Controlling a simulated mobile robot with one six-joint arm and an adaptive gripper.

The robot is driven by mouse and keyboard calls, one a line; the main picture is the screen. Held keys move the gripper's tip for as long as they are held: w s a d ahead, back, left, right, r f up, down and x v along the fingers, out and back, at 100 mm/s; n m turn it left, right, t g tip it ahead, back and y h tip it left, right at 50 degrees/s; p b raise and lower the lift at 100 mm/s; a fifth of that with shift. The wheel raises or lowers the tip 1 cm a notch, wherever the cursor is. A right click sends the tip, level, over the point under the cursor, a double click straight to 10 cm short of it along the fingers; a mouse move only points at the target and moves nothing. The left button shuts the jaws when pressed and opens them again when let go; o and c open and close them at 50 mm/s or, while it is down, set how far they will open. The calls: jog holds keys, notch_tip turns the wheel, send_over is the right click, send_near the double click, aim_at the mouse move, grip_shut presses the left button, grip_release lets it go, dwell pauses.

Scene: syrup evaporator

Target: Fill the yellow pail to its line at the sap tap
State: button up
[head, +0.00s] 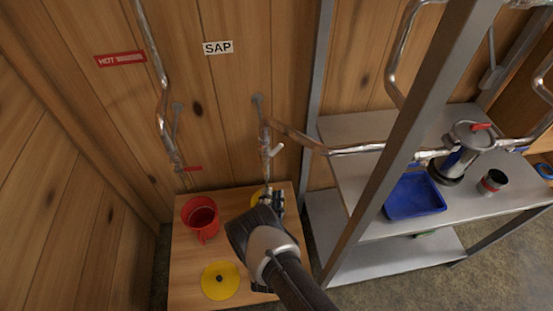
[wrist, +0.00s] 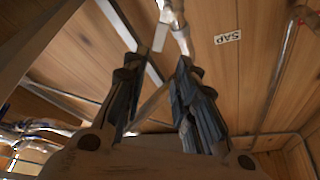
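The sap tap (head: 266,135) hangs from the wall pipe below the SAP sign (head: 217,47), with a pale lever (head: 272,151) on it. A yellow patch (head: 258,197) shows on the wooden stand below the tap, mostly hidden by my gripper (head: 270,200); I cannot tell whether it is the yellow pail or a flat disc. Any fill line is hidden. In the wrist view my gripper (wrist: 155,75) has its fingers apart with nothing visible between them. The tap (wrist: 178,28) and its pale lever (wrist: 160,38) are beyond the fingertips.
A red pail (head: 201,214) stands on the left of the wooden stand (head: 185,265). A yellow disc (head: 220,281) with a dark centre lies at its front. A second tap (head: 176,158) hangs above the red pail. A metal shelf with a blue tray (head: 414,196) is at right.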

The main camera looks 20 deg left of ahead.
aim_at(277, 150)
jog(key=b+x, duration=0.6)
jog(key=x, duration=0.9)
jog(key=shift+w+r+b, duration=0.2)
jog(key=shift+w+b, duration=0.05)
jog(key=shift+b, duration=0.1)
grip_shut()
